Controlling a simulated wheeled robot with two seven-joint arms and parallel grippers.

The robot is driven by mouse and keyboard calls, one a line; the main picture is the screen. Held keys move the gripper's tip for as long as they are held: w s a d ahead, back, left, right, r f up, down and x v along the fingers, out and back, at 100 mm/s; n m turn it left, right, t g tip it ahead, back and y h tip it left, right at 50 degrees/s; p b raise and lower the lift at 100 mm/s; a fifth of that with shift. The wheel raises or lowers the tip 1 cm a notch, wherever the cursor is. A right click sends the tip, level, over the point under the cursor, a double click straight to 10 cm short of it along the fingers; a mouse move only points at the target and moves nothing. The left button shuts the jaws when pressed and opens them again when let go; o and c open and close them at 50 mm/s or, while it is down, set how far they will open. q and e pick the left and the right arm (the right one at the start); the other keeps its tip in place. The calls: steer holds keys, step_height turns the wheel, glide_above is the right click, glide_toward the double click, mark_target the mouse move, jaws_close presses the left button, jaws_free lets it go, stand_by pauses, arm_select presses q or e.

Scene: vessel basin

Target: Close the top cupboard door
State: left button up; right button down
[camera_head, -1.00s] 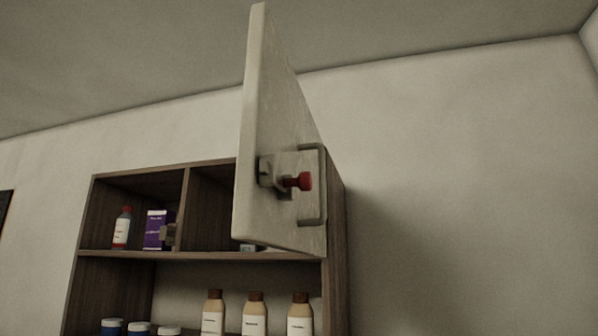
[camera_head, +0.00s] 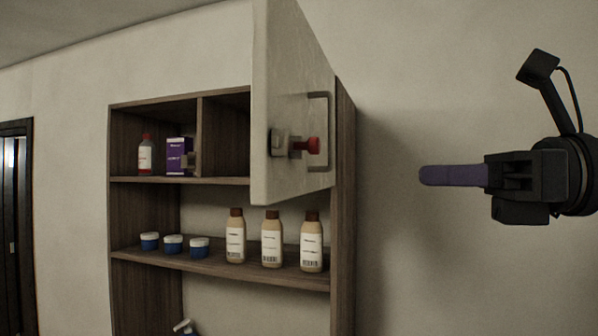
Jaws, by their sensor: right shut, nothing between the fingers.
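The white top cupboard door (camera_head: 292,85) stands wide open, hinged at the cupboard's right side and sticking out towards me. It has a grey bar handle (camera_head: 327,130) and a latch with a red knob (camera_head: 313,146) on the face turned to the right. The wooden cupboard (camera_head: 344,210) is behind it, and the door hides part of the top right compartment. My right gripper (camera_head: 424,176) is to the right of the door, at about the handle's height in the picture. Its purple fingers are shut, empty and point left, apart from the door. My left gripper is not in view.
The top shelf holds a red-capped bottle (camera_head: 146,155) and a purple box (camera_head: 179,155). The shelf below holds several blue jars (camera_head: 173,244) and brown-capped bottles (camera_head: 272,240). A dark door frame (camera_head: 17,220) is at far left. Bare wall lies behind my right gripper.

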mark_target(276, 176)
steer(key=p+x, duration=0.4)
steer(key=x, duration=0.9)
steer(key=shift+w+p, duration=0.15)
steer(key=shift+p, duration=0.25)
steer(key=shift+w+a+f, duration=0.1)
steer(key=shift+a, duration=0.2)
